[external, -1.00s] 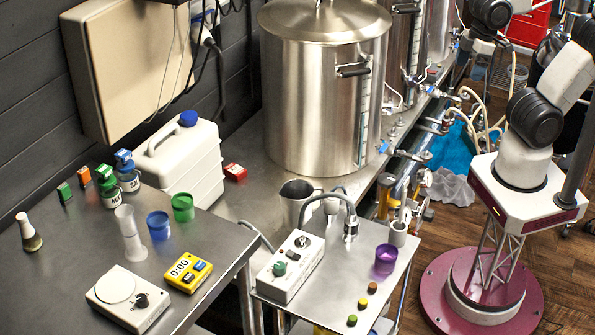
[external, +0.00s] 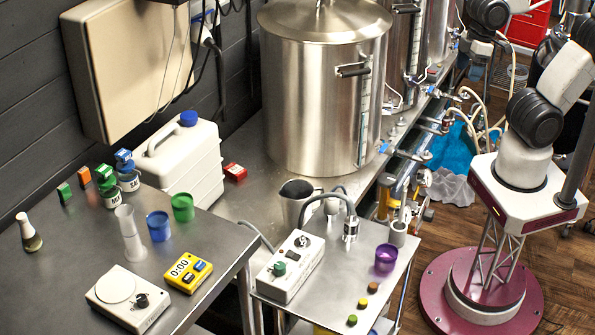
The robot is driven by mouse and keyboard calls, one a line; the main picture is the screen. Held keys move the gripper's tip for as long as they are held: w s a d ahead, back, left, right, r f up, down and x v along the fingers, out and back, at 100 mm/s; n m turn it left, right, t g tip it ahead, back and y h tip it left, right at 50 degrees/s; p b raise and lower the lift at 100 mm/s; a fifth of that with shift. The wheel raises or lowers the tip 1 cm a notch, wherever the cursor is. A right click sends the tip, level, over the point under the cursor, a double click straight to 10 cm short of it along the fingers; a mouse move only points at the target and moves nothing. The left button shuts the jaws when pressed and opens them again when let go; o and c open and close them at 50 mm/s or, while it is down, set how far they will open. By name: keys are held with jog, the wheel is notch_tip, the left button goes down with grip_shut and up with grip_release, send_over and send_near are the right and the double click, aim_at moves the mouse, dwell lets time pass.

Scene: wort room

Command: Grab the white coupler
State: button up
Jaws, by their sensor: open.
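A short pale grey-white hollow cylinder (external: 397,234), which looks like the white coupler, stands upright at the back right of the small metal table (external: 335,300). A purple cup (external: 385,258) stands just in front of it. My gripper (external: 475,70) is small and dark at the top right, behind and above the small table, well apart from the pale cylinder. Its jaws are open and nothing shows between them, though detail is hard to make out against the hoses.
A white control box (external: 291,267) with a cable and metal fitting (external: 350,228) stands left of the cylinder. Several small coloured caps (external: 363,303) lie in front. Valves and pipes (external: 415,185) and a tall steel kettle (external: 320,90) stand behind.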

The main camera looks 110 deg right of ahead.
jog(key=w+a+f+m+y, duration=0.5)
jog(key=w+a+m, duration=0.1)
jog(key=w, duration=0.4)
jog(key=w+a+f+m+y, duration=0.4)
jog(key=w+a+m+y, duration=0.15)
jog(key=w, duration=0.45)
jog(key=m+t, duration=0.8)
jog(key=m, duration=0.7)
send_near(332, 203)
jog(key=w, duration=0.1)
jog(key=shift+d+f, duration=0.2)
jog(key=shift+x, duration=1.3)
